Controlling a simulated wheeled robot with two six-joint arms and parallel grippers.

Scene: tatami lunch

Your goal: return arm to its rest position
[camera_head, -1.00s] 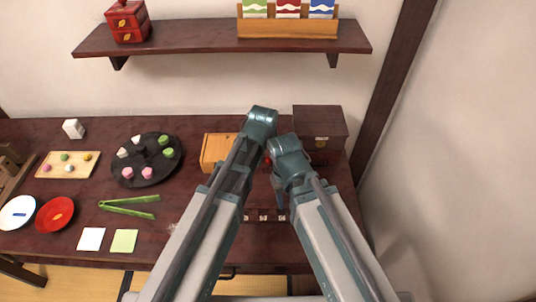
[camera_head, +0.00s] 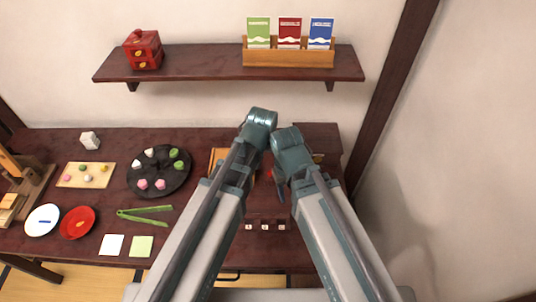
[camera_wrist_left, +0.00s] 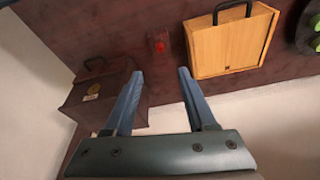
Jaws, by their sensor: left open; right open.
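My left arm rises from the bottom, with its wrist bent near the middle of the head view; its gripper is mostly hidden behind the arm there. In the left wrist view my left gripper (camera_wrist_left: 160,74) is open with nothing between its fingers. It points over the table between a dark brown chest and a light wooden box with a handle. My right gripper (camera_head: 281,190) is mostly hidden below its wrist in the head view; a bluish finger shows. It hangs over the table front, close beside the left arm. I see nothing held in it.
The wooden box (camera_wrist_left: 232,42) and the dark chest (camera_wrist_left: 98,88) stand near the grippers, with a small red object (camera_wrist_left: 158,43) between. A black round tray (camera_head: 159,172), a green pair of tongs (camera_head: 146,213) and a red plate (camera_head: 78,222) lie left. A shelf (camera_head: 200,67) is above.

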